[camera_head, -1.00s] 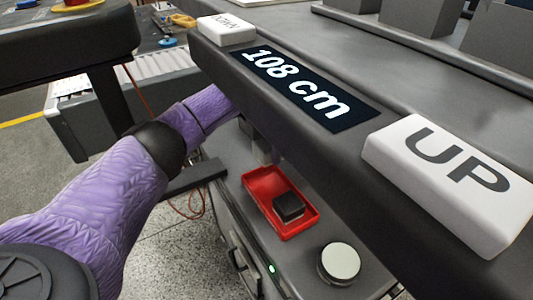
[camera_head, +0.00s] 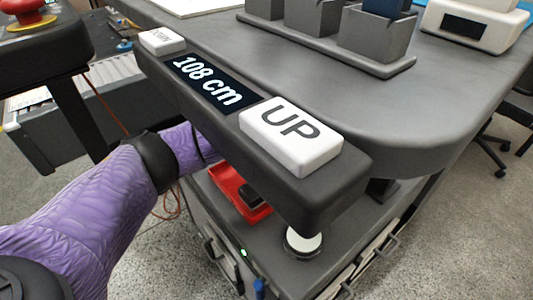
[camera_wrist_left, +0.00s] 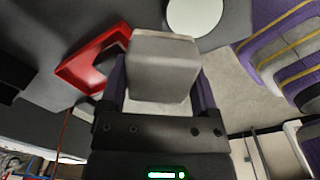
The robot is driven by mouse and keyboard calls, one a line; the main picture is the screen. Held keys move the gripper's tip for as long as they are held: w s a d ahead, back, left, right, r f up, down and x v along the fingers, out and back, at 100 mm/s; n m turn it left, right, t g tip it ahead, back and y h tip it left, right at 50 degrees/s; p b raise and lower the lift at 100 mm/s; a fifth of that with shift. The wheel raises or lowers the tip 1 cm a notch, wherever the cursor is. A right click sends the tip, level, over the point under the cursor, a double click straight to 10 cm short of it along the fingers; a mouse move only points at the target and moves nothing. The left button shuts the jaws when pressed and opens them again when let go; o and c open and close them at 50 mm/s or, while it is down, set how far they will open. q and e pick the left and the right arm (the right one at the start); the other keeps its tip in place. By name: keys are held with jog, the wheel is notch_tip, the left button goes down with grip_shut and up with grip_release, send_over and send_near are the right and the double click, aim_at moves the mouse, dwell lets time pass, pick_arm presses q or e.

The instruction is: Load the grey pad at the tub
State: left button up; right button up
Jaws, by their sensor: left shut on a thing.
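My left gripper (camera_wrist_left: 162,80) is shut on a light grey block, the grey pad (camera_wrist_left: 163,60), seen between its fingers in the left wrist view. In the head view my left arm reaches behind the raised table's edge, so that gripper and the pad are hidden there. The red tub (camera_head: 225,183) sits on the lower dark cabinet top, partly covered by the table edge. A black block (camera_head: 252,194) lies in it. In the left wrist view the tub (camera_wrist_left: 83,70) is left of the held pad, apart from it. My right gripper is not in view.
The table's control bar with a white UP button (camera_head: 290,135), a white DOWN button (camera_head: 162,41) and a 108 cm display (camera_head: 210,80) overhangs the cabinet. A white-topped round knob (camera_head: 303,241) stands near the tub. Grey bins (camera_head: 375,35) stand on the table.

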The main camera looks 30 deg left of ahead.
pick_arm(q)
jog(key=shift+m, duration=0.9)
jog(key=d, duration=0.1)
jog(key=s+d, duration=0.2)
jog(key=shift+s+d+f, duration=0.25)
jog(key=shift+d+f, duration=0.05)
jog(key=shift+d, duration=0.1)
notch_tip(320, 180, down, 5)
jog(key=b, duration=0.4)
jog(key=shift+a+f, duration=0.1)
jog(key=shift+f, duration=0.35)
jog(key=shift+r, duration=0.1)
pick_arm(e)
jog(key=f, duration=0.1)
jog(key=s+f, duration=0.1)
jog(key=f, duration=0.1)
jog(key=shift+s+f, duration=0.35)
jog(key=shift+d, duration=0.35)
pick_arm(q)
jog(key=shift+f+b, duration=0.3)
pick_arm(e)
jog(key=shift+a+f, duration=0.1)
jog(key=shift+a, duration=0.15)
pick_arm(q)
jog(key=shift+f, duration=0.15)
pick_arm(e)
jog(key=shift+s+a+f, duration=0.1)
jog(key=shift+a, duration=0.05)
